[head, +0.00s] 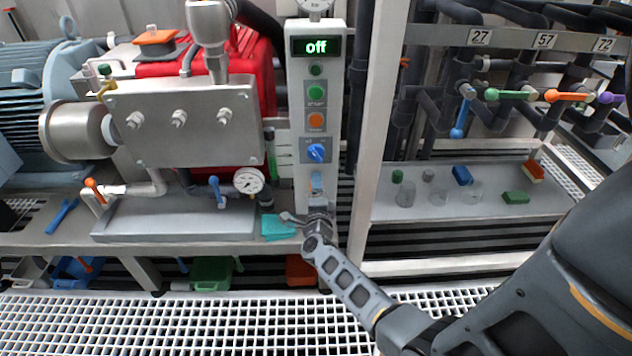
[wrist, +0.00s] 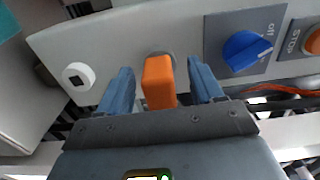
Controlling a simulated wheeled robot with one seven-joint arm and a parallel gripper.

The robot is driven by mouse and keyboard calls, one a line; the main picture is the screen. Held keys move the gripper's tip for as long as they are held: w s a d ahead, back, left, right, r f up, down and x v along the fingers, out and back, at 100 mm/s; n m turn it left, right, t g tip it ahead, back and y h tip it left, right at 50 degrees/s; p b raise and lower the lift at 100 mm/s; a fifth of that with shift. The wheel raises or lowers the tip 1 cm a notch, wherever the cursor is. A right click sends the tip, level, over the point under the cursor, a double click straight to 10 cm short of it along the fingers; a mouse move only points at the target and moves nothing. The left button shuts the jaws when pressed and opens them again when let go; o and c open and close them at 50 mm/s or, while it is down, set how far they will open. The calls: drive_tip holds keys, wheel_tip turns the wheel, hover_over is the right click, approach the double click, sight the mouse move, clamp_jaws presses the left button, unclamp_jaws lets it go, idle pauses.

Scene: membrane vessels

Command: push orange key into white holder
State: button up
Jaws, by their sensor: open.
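The orange key (wrist: 158,84) stands out from the tall white control panel (wrist: 115,38) in the wrist view, with a grey round fitting (wrist: 160,56) partly visible behind it. A round white fitting (wrist: 78,76) with a dark centre sits on the panel left of the key; it looks like the white holder. My gripper (wrist: 161,80) is open, its two blue fingers on either side of the key with a gap on each side. In the head view my gripper (head: 317,186) is at the panel's lower end. The key is not discernible there.
Just beside the key are a blue rotary switch (wrist: 245,50) and an orange stop button (wrist: 312,42). The panel (head: 296,120) carries a display reading "off". A steel box (head: 185,125) stands left; an upright post (head: 372,130) stands right.

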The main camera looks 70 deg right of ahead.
clamp_jaws()
idle(0.7)
drive_tip(key=shift+p+v, duration=1.1)
drive_tip(key=shift+v, duration=1.9)
drive_tip(key=shift+f, duration=0.1)
wheel_tip(320, 180, down, 11)
drive_tip(key=b, duration=1.1)
drive_tip(key=shift+s+a+f, duration=0.2)
drive_tip(key=shift+a, duration=0.2)
